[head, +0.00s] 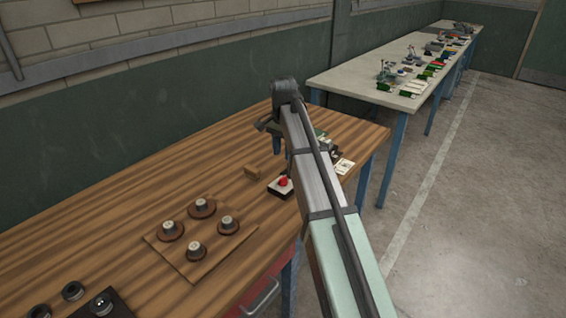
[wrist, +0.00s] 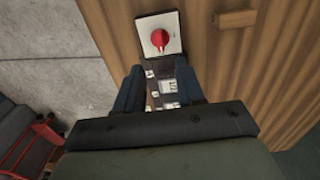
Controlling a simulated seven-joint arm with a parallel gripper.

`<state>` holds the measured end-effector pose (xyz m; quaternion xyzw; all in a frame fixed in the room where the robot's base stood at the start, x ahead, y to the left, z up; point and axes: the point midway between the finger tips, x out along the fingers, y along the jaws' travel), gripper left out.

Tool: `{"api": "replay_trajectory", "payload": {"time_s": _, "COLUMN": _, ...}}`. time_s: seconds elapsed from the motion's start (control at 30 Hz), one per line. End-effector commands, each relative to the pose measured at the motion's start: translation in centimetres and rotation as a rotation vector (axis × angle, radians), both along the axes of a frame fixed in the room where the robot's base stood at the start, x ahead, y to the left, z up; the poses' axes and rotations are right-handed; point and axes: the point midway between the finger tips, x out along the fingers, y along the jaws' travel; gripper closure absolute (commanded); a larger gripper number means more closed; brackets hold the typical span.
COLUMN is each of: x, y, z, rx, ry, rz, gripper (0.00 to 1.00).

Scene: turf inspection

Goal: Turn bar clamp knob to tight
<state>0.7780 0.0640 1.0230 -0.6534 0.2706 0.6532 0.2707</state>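A red knob (head: 284,181) sits on a small box with a white top plate (head: 273,188) and dark sides, near the table's front edge. In the wrist view the red knob (wrist: 160,40) is near the top, on its square white plate (wrist: 146,24). Its exact setting is too small to read. My gripper (head: 276,146) is above the table, just beyond and above the knob in the head view. In the wrist view its two blue fingers (wrist: 160,76) are apart, with nothing held between them, and the knob lies past their tips. No part labelled as a bar clamp is readable.
A wooden block (head: 252,172) lies beside the box. A board (head: 212,257) with several round knobs (head: 197,250) is nearer on the wooden table (head: 110,225). A card (head: 344,166) and small items are partly hidden behind my arm. A second bench (head: 350,75) stands behind.

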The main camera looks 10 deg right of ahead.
Motion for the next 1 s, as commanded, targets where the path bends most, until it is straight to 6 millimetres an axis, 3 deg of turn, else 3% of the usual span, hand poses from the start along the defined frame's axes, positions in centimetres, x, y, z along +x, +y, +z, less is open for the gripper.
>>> {"api": "replay_trajectory", "payload": {"time_s": 0.1, "x": 0.1, "y": 0.0, "z": 1.9, "rx": 0.000, "ry": -0.001, "rz": 0.000, "gripper": 0.62}}
{"api": "replay_trajectory", "payload": {"time_s": 0.3, "x": 0.1, "y": 0.0, "z": 3.6, "rx": 0.000, "ry": -0.001, "rz": 0.000, "gripper": 0.62}}
{"api": "replay_trajectory", "payload": {"time_s": 0.77, "x": 0.0, "y": -0.1, "z": 4.0, "rx": 0.001, "ry": -0.001, "rz": 0.000, "gripper": 0.62}}
{"api": "replay_trajectory", "payload": {"time_s": 0.87, "x": 0.5, "y": -0.8, "z": 3.7, "rx": 0.005, "ry": -0.015, "rz": -0.001, "gripper": 0.62}}
{"api": "replay_trajectory", "payload": {"time_s": 1.0, "x": 2.4, "y": -4.2, "z": 2.6, "rx": 0.022, "ry": -0.078, "rz": -0.002, "gripper": 0.62}}
